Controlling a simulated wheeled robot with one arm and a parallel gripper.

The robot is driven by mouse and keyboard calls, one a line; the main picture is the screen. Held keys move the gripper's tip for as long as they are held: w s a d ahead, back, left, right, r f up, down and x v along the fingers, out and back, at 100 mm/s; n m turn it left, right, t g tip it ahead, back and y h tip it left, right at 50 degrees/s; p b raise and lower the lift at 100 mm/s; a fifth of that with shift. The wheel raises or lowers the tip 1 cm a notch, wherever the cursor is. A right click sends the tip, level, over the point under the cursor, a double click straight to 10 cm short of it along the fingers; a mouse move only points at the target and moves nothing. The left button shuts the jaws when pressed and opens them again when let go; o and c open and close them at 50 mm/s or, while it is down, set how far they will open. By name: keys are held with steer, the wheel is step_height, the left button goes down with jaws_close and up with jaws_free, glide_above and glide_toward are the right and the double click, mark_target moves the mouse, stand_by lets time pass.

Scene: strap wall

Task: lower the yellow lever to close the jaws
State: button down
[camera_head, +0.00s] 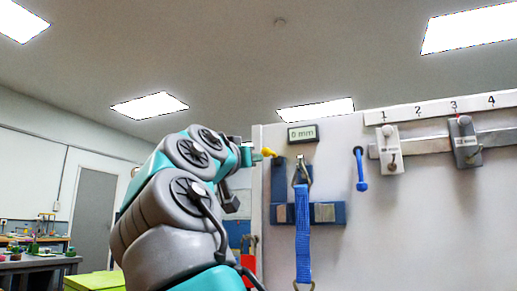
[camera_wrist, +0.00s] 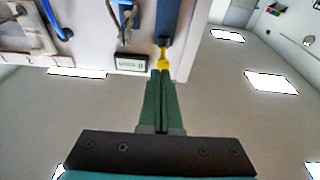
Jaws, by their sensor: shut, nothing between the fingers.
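The yellow lever (camera_head: 268,152) sticks out at the top left of the blue clamp (camera_head: 279,185) on the wall panel. In the wrist view the yellow lever (camera_wrist: 164,58) is just beyond my fingertips. My gripper (camera_wrist: 161,73) has its green fingers together, with nothing between them. The tips are at or very near the lever's end; I cannot tell if they touch. In the head view my arm hides most of the gripper. The clamp's grey jaw blocks (camera_head: 323,213) flank a blue strap (camera_head: 303,235) hanging from a metal hook (camera_head: 301,172).
A display (camera_head: 303,133) above the clamp reads 0 mm. A blue handle (camera_head: 361,170) hangs to its right. Two sliders (camera_head: 389,149) sit on a rail under numbers further right. A red padlock-like object (camera_head: 248,262) is low at the left. The panel's left edge is close to the lever.

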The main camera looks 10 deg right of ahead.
steer(key=shift+s+a+r+m+t+h, duration=0.25)
steer(key=shift+s+a+r+m+h, duration=0.15)
steer(key=shift+r, duration=0.4)
steer(key=shift+s+a+r+m+t+h, duration=0.25)
steer(key=shift+s+r+m, duration=0.2)
steer(key=shift+r, duration=0.3)
steer(key=shift+s+a+r+m+t+h, duration=0.2)
steer(key=shift+s+a+r+m+h, duration=0.2)
steer(key=shift+r, duration=0.4)
steer(key=shift+d, duration=0.1)
steer(key=p+x, duration=0.6)
steer(key=x, duration=0.4)
steer(key=shift+w+f+b, duration=0.2)
steer(key=shift+f+b, duration=0.7)
steer(key=shift+f, duration=0.1)
steer(key=shift+w+f+b, duration=0.25)
steer(key=shift+f+b, duration=0.6)
steer(key=shift+f, duration=0.1)
steer(key=shift+f, duration=0.15)
steer(key=shift+f+b, duration=0.15)
steer(key=shift+b, duration=0.15)
